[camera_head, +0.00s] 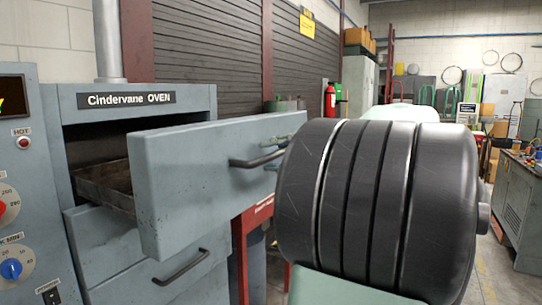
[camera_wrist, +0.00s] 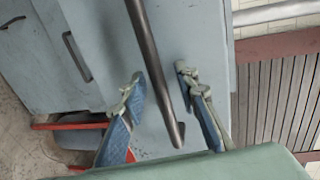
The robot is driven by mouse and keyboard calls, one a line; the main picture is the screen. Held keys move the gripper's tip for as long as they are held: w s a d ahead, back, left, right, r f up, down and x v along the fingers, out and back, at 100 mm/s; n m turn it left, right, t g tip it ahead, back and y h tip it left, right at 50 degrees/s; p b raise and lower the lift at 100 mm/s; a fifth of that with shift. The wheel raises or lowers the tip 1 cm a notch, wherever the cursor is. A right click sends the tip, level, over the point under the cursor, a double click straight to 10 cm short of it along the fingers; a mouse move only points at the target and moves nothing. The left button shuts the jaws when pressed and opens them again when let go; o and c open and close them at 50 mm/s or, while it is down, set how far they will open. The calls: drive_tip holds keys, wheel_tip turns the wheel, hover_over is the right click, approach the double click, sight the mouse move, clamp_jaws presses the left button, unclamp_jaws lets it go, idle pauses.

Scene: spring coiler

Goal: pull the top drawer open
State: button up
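The top drawer (camera_head: 205,180) of the grey-blue Cindervane oven (camera_head: 145,100) stands pulled well out, with part of its dark inner tray (camera_head: 103,184) showing behind the front panel. Its dark bar handle (camera_head: 258,159) is on the front. In the wrist view the handle (camera_wrist: 147,45) runs between the two fingers of my gripper (camera_wrist: 160,75). The fingers are apart, one on each side of the bar, with gaps showing; I cannot tell if either touches it. In the head view my gripper (camera_head: 284,141) is at the handle's right end, largely hidden behind my dark arm link.
A lower drawer (camera_head: 150,270) with its own handle (camera_head: 182,268) sits below and looks shut. The oven's control panel (camera_head: 20,190) is at the left. A red stand (camera_head: 240,262) is behind the drawer. A grey cabinet (camera_head: 520,210) stands at far right.

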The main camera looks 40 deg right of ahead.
drive_tip(key=v, duration=1.2)
